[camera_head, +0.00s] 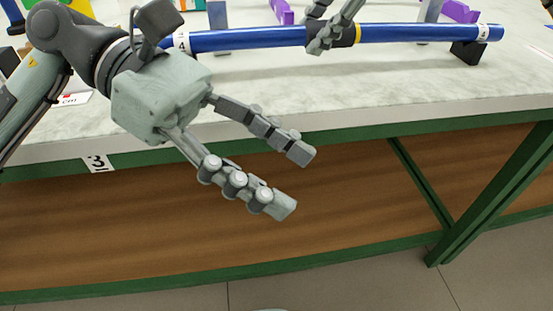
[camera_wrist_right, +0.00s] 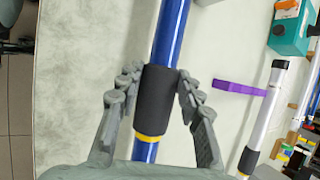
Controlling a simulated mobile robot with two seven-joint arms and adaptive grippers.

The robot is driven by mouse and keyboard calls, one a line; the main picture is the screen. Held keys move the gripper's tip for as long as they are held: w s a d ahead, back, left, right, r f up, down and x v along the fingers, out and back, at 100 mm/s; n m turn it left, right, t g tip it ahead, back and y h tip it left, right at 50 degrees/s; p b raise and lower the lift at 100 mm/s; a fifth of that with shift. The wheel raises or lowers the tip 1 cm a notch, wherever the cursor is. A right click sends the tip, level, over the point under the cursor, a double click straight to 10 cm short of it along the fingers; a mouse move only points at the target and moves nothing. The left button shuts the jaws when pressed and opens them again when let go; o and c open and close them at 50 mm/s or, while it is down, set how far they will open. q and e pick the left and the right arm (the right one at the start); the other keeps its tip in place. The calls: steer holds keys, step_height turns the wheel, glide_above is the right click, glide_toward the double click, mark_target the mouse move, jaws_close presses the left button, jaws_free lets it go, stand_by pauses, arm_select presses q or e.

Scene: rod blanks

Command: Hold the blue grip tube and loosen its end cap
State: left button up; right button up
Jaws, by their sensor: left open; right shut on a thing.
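The blue grip tube (camera_head: 250,39) lies across the bench top in the head view, with a white label reading 4 near each end. A black sleeve with a yellow band sits around its middle. My right gripper (camera_head: 332,40) is shut on this black grip; the right wrist view shows its fingers on both sides of the sleeve (camera_wrist_right: 155,103). My left gripper (camera_head: 290,179) is open and empty, in front of the bench edge and below the tube's left part. The left arm stands close to the tube's left end. I cannot make out a separate end cap.
A black support block (camera_head: 467,52) stands under the tube's right end. Purple holders (camera_head: 460,12) stand behind. The right wrist view shows a silver rod (camera_wrist_right: 262,115) and a teal box (camera_wrist_right: 290,33). The bench front strip is clear.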

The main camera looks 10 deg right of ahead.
arm_select(q)
steer(key=w+a+r+n+t+y, duration=0.1)
steer(key=w+a+r+y, duration=0.1)
steer(key=w, duration=0.5)
steer(key=w+a+r+n+t+y, duration=0.1)
steer(key=w+a+r+t+y, duration=0.1)
steer(key=w+r, duration=0.4)
steer(key=w+a+r+n+t+y, duration=0.1)
steer(key=w+a+r+y, duration=0.3)
steer(key=w, duration=0.6)
steer(key=shift+w+a+r+t, duration=0.1)
steer(key=shift+a+r+t, duration=0.05)
steer(key=shift+a+t, duration=0.25)
steer(key=shift+w+a+r+t, duration=0.15)
steer(key=shift+a+t, duration=0.15)
steer(key=shift+a, duration=0.15)
steer(key=w+a+r+n+y, duration=0.2)
steer(key=a+r+y, duration=0.15)
steer(key=a, duration=0.35)
steer(key=shift+h, duration=0.25)
steer(key=f, duration=0.7)
steer(key=s+f, duration=0.1)
steer(key=f, duration=0.3)
steer(key=shift+d+f, duration=0.15)
steer(key=shift+c, duration=0.5)
